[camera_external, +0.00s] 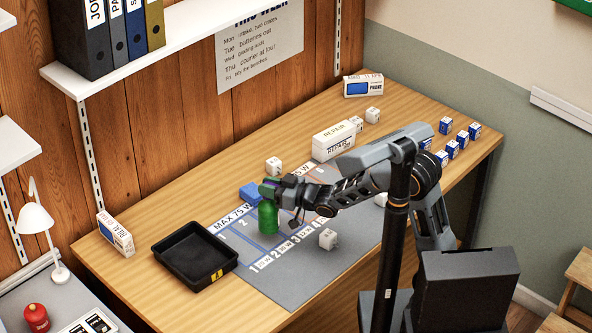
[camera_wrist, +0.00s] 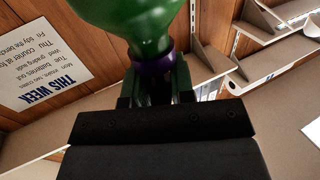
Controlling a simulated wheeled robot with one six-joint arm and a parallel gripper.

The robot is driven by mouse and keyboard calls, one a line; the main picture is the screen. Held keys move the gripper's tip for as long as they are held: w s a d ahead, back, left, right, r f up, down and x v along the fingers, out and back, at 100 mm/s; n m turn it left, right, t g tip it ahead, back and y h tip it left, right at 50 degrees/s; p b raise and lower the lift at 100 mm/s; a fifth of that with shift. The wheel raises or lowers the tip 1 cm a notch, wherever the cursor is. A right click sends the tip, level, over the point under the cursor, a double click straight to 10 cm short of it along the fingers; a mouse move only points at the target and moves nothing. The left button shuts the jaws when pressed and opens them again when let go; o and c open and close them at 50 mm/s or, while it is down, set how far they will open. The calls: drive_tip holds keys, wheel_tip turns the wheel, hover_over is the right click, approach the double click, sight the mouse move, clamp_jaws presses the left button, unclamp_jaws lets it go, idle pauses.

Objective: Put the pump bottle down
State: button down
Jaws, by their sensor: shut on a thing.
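The pump bottle (camera_external: 268,218) is green and upright in the external view, over the left part of the grey mat (camera_external: 290,285). My gripper (camera_external: 271,189) is shut on its neck, near the top. I cannot tell whether its base touches the mat. In the wrist view the bottle (camera_wrist: 140,25) fills the top middle, with a purple collar between the fingers of my gripper (camera_wrist: 155,88). The wrist view does not show its base.
A black tray (camera_external: 196,279) lies left of the bottle. A blue block (camera_external: 250,192) is close behind it. White cubes stand nearby, one at the front (camera_external: 328,238) and one behind (camera_external: 274,165). A white repair box (camera_external: 334,140) and several blue boxes are farther right.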

drive_tip(key=shift+w+a+f, duration=0.25)
drive_tip(key=shift+f, duration=0.2)
drive_tip(key=shift+a+f, duration=0.1)
drive_tip(key=shift+f, duration=1.5)
drive_tip(key=shift+f+b, duration=0.15)
drive_tip(key=shift+b, duration=0.2)
drive_tip(key=c, duration=1)
unclamp_jaws()
drive_tip(key=shift+o, duration=0.2)
drive_tip(key=shift+r, duration=0.2)
drive_tip(key=v, duration=1.2)
